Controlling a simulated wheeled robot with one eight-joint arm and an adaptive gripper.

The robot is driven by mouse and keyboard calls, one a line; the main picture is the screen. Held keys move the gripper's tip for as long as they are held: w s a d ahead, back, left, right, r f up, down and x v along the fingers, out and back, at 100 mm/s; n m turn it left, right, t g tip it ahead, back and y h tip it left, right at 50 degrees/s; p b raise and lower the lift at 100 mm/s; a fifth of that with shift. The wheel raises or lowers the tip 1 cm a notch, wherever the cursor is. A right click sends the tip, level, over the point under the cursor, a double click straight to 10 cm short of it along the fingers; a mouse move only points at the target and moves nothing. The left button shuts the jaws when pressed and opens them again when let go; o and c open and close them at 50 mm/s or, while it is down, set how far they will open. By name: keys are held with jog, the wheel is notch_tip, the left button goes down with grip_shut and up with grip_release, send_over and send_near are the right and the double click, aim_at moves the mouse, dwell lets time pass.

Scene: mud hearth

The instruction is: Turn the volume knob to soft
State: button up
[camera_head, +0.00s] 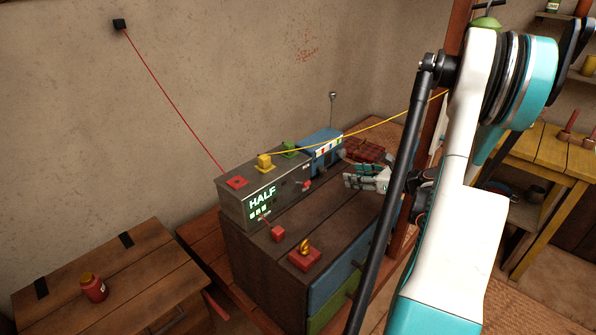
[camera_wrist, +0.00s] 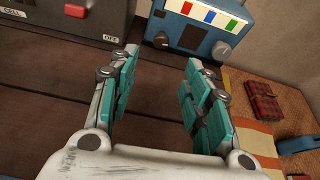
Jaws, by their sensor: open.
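A blue radio-like box (camera_head: 322,157) stands at the back of the dark wooden chest, and it also shows in the wrist view (camera_wrist: 205,47). Its front has a white strip with red, blue and green marks. A grey knob (camera_wrist: 222,50) sits at its right and a smaller dark knob (camera_wrist: 160,40) at its lower left. I cannot tell which is the volume knob or read any setting. My gripper (camera_head: 348,176) is open and empty, in front of the box. In the wrist view its fingers (camera_wrist: 161,62) point at the box, apart from it.
A grey box (camera_head: 237,200) reading "HALF" stands left of the blue box, with red, yellow and green blocks on top. A red wire and a yellow wire run from it. A red block with a yellow piece (camera_head: 305,258) lies in front. A wooden post stands right.

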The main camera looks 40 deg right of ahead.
aim_at(324, 172)
jog(key=shift+s+a+r+n+h, duration=0.2)
jog(key=shift+n+h, duration=0.1)
jog(key=shift+n, duration=0.1)
jog(key=shift+w+f, duration=0.25)
jog(key=b+x, duration=0.3)
jog(key=x, duration=1)
grip_shut()
